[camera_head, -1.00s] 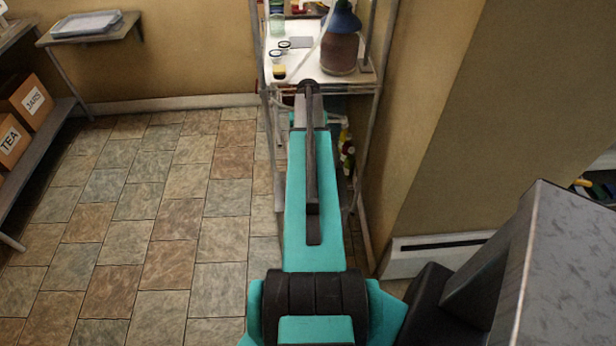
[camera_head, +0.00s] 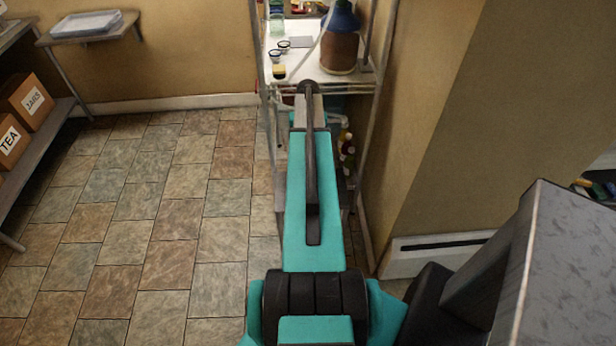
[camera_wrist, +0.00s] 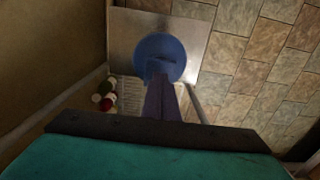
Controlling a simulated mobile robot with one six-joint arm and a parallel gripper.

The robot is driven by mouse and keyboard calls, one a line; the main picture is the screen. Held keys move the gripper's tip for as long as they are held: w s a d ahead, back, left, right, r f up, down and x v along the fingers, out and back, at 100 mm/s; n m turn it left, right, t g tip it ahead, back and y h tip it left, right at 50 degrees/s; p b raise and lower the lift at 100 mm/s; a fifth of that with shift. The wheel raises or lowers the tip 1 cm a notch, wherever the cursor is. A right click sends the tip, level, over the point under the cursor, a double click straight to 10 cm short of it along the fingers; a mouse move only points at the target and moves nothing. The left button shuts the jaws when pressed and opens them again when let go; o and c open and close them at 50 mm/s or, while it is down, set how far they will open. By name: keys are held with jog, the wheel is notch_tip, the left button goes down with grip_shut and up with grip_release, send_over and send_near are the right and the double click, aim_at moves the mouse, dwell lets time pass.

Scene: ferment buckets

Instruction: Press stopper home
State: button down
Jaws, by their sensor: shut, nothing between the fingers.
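In the wrist view a round blue bucket-like thing (camera_wrist: 172,52) stands on a pale grey shelf (camera_wrist: 125,36), seen from above. My gripper (camera_wrist: 158,78) shows as a dark, narrow, shut shape pointing at it and overlapping its near part. A darker blue patch shows around the fingertips. I cannot make out the stopper, or whether the fingertips touch anything. In the head view my teal arm reaches to the shelving rack and hides both the gripper and this blue thing.
The rack's white upper shelf (camera_head: 300,70) holds a brown jar with a blue top (camera_head: 340,45), small cups and a yellow-black block (camera_head: 279,72). Bottles (camera_wrist: 103,98) stand on a lower level. A wall is close on the right; tiled floor (camera_head: 170,200) is free on the left.

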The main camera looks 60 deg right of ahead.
jog(key=shift+f, duration=0.5)
dwell(1.4)
jog(key=shift+r, duration=0.4)
dwell(0.6)
notch_tip(320, 180, up, 9)
jog(key=p, duration=0.4)
jog(key=shift+r, duration=0.15)
dwell(1.6)
dwell(0.5)
